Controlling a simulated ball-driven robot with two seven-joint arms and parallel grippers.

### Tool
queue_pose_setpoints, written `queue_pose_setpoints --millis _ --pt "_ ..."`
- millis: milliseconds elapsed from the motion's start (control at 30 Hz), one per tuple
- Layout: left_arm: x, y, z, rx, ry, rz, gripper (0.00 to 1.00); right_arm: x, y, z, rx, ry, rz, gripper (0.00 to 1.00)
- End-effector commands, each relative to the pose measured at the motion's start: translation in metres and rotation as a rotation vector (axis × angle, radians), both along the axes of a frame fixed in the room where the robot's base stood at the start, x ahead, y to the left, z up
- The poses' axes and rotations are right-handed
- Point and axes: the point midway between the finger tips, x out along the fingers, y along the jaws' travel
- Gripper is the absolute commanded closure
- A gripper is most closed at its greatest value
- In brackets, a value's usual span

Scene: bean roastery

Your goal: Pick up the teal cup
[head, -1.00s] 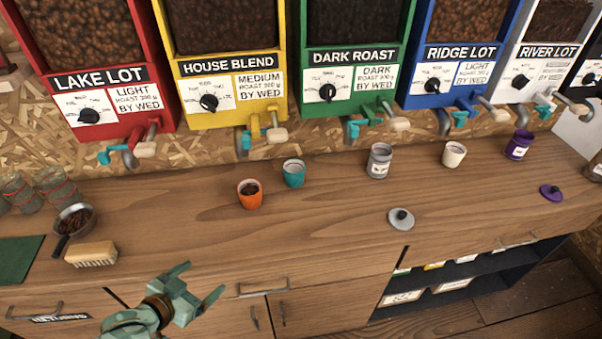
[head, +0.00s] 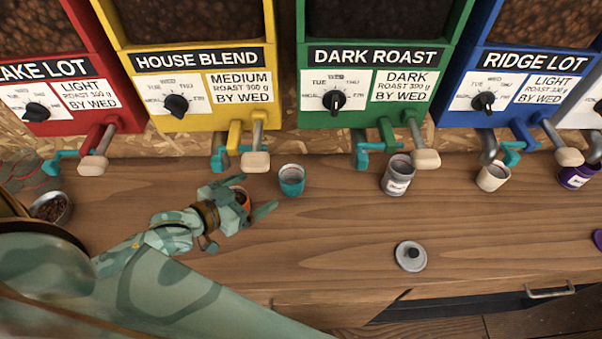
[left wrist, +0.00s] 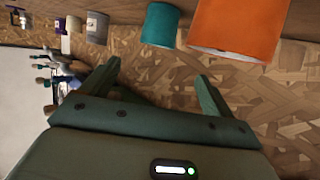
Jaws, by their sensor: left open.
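The teal cup (head: 291,182) stands upright on the wooden counter, below the gap between the yellow and green dispensers. It also shows at the top middle of the left wrist view (left wrist: 160,25). My left gripper (head: 250,196) is open, just left of the teal cup and apart from it. An orange cup (head: 242,198) is partly hidden behind this gripper in the head view. The orange cup shows large beside the teal cup in the left wrist view (left wrist: 238,28). The open fingers (left wrist: 158,72) have nothing between them there. My right gripper is not in view.
A grey canister (head: 397,178), a cream cup (head: 492,177) and a purple canister (head: 575,176) stand further right. A grey lid (head: 410,256) lies in front. Dispenser spouts and handles (head: 256,160) overhang the back. The counter in front of the teal cup is clear.

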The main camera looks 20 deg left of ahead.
Motion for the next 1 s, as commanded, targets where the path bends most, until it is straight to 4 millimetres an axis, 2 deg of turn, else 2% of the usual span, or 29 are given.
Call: queue_pose_setpoints --millis 200,333,567,800,1000 --pt "0.048 -0.016 -0.02 0.0 -0.004 0.001 0.13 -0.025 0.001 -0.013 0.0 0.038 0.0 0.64" --pt "0.072 -0.025 -0.03 -0.001 -0.002 0.0 0.13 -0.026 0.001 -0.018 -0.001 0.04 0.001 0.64" --pt "0.091 -0.033 -0.037 0.0 0.0 0.0 0.13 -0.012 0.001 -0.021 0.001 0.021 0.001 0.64" --pt "0.123 -0.047 -0.051 0.0 -0.001 0.0 0.13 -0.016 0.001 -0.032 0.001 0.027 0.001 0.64" --pt "0.133 -0.051 -0.054 0.002 0.0 -0.001 0.13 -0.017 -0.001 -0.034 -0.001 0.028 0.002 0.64"
